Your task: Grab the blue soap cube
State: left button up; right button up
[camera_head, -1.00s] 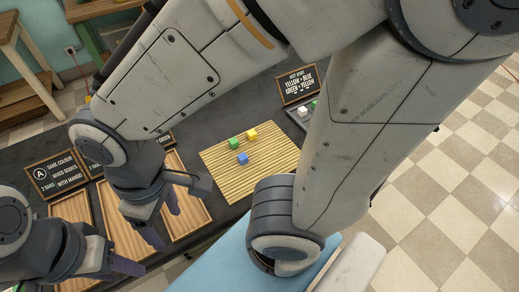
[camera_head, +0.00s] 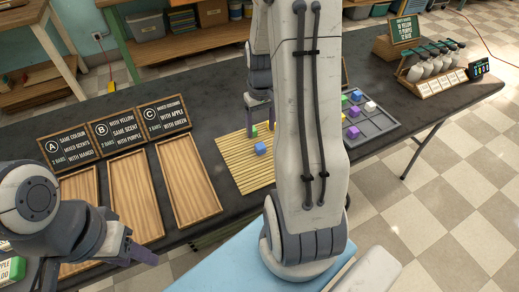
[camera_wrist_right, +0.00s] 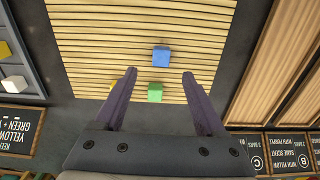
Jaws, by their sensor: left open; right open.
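The blue soap cube (camera_head: 260,148) lies on the slatted bamboo mat (camera_head: 238,172); it also shows in the right wrist view (camera_wrist_right: 161,56). A green cube (camera_head: 254,132) lies behind it, and in the right wrist view this green cube (camera_wrist_right: 155,92) sits between my right fingers. A yellow cube is partly hidden by a finger there (camera_wrist_right: 112,87). My right gripper (camera_head: 259,118) is open and empty above the mat, pointing down; in its wrist view (camera_wrist_right: 160,73) the blue cube is just beyond the fingertips. My left gripper (camera_head: 95,262) is open at the lower left, away from the cubes.
Three wooden trays (camera_head: 188,187) with signs A, B and C stand left of the mat. A grey compartment tray (camera_head: 372,125) with several cubes is at the right, partly hidden by my right arm. A bottle rack (camera_head: 432,70) stands at the far right.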

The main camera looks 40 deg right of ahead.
aim_at(260, 145)
notch_tip(260, 145, down, 8)
jog(key=shift+a+r, duration=0.1)
jog(key=shift+r, duration=0.05)
grip_shut()
dwell(0.3)
